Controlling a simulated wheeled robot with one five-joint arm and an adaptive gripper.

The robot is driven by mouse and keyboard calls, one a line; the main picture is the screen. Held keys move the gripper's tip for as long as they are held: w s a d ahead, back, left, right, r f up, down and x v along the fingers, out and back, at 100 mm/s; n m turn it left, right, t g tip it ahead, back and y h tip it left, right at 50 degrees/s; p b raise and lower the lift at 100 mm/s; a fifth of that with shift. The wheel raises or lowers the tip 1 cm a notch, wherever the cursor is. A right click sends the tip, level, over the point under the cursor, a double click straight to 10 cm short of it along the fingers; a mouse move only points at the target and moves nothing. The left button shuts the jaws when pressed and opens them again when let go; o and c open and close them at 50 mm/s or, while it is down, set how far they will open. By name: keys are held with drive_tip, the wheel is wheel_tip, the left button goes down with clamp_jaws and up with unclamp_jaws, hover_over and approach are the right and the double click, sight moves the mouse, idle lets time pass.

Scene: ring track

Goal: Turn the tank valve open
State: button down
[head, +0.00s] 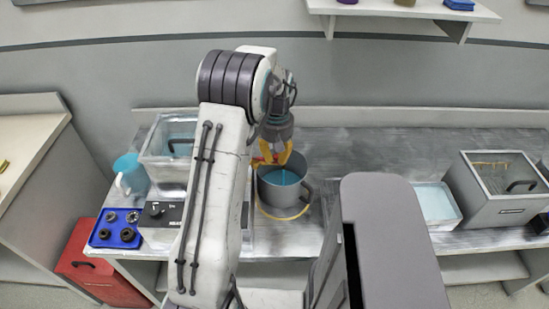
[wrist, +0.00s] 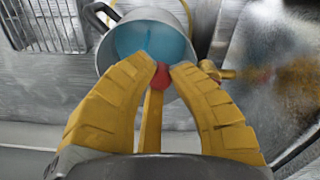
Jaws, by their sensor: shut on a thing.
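The tank (head: 150,157) is a clear-walled box with bluish contents at the back left of the counter. Its valve has a small red handle (wrist: 161,76), seen between my fingertips in the wrist view. A brass-coloured pipe (wrist: 232,74) runs to the right of it. My gripper (head: 279,157) has yellow fingers; in the wrist view my gripper (wrist: 168,70) is shut on the red handle. A grey pot (head: 298,196) holding blue liquid stands below my gripper. The pot (wrist: 184,20) also shows beyond my fingertips. How far the valve is turned cannot be told.
A black-knobbed unit (head: 162,213) sits before the tank. A white basin (head: 437,203) and a grey fryer-like box (head: 497,207) stand at the right.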

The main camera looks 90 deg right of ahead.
drive_tip(key=shift+d+n, duration=0.35)
drive_tip(key=shift+n, duration=0.45)
drive_tip(key=c, duration=1.4)
unclamp_jaws()
drive_tip(key=shift+w+d, duration=0.1)
drive_tip(key=shift+d, duration=0.05)
drive_tip(key=shift+r, duration=0.1)
wheel_tip(320, 180, up, 12)
